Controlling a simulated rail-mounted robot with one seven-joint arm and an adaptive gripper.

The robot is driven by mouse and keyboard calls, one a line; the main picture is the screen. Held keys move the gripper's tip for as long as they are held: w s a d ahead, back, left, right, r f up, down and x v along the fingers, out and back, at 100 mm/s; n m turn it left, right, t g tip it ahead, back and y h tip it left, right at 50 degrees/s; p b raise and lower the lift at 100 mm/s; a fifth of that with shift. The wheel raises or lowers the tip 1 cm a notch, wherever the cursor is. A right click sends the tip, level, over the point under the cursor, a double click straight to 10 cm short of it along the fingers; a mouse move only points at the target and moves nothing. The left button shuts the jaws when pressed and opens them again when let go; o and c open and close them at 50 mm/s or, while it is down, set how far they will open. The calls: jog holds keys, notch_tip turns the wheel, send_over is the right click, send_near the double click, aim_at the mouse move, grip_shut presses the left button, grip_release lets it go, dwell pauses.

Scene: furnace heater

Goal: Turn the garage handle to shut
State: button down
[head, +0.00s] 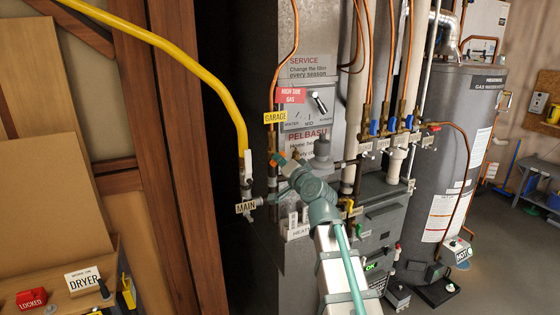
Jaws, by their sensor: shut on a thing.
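The yellow GARAGE tag (276,117) hangs on the copper pipe at the front of the grey furnace. My gripper (279,159) is just below that tag, at the end of my teal and white arm, which reaches up from the bottom of the head view. It is shut on the garage handle. A small orange part shows at the fingertips. The handle is mostly hidden by my gripper, so I cannot tell its exact angle.
A yellow gas hose (190,60) runs to the white-handled MAIN valve (247,163), left of my gripper. Several blue-handled valves (390,124) stand on pipes to the right. A grey water heater (455,150) is farther right. A wooden cabinet with a DRYER label (83,279) is lower left.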

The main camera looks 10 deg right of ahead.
jog(key=shift+m+p, duration=1)
jog(key=shift+m, duration=0.7)
jog(key=m+p, duration=0.3)
jog(key=m, duration=0.1)
jog(key=c, duration=1)
grip_release()
jog(key=shift+c, duration=0.2)
jog(key=v, duration=0.7)
